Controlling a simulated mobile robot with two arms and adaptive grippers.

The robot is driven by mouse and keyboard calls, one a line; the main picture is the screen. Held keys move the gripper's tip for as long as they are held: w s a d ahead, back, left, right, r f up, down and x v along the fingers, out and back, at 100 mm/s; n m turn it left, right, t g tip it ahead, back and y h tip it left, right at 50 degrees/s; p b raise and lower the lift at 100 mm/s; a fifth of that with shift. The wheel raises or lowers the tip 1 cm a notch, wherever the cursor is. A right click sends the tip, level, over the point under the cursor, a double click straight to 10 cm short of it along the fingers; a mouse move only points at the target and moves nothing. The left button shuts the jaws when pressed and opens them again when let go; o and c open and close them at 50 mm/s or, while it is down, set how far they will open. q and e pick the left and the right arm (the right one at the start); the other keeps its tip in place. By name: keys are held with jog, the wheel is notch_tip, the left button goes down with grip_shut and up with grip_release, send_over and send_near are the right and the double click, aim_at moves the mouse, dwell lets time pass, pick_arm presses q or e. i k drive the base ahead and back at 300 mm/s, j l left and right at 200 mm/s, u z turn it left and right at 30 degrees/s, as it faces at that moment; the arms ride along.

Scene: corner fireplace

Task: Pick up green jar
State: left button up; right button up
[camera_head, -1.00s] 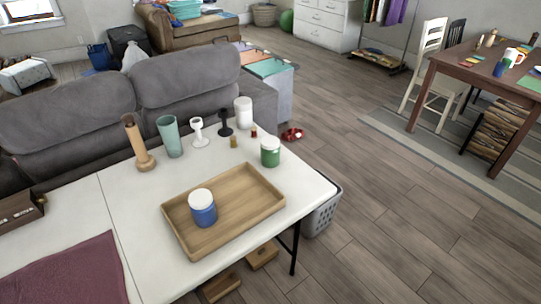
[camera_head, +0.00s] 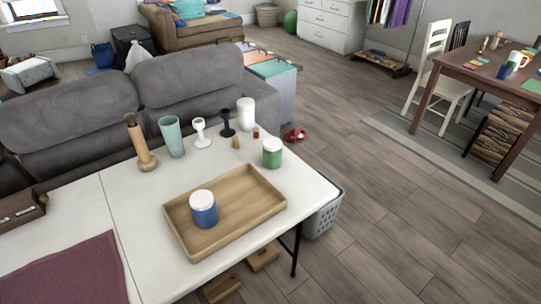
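The green jar (camera_head: 272,154), with a white lid, stands upright on the white table (camera_head: 130,205) near its far right edge. It is just beyond the far right corner of a wooden tray (camera_head: 246,226). A blue jar (camera_head: 203,210) with a white lid stands in the left part of the tray. Neither of my grippers shows in the head view.
A grey basket (camera_head: 322,216) stands beside the table.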

aim_at(272, 161)
jog(key=i+l+u, duration=0.4)
jog(key=l, duration=0.2)
jog(key=l+u, duration=0.25)
jog(key=i+l+u, duration=0.2)
jog(key=l, duration=0.25)
jog(key=l+u, duration=0.2)
jog(key=l, duration=0.15)
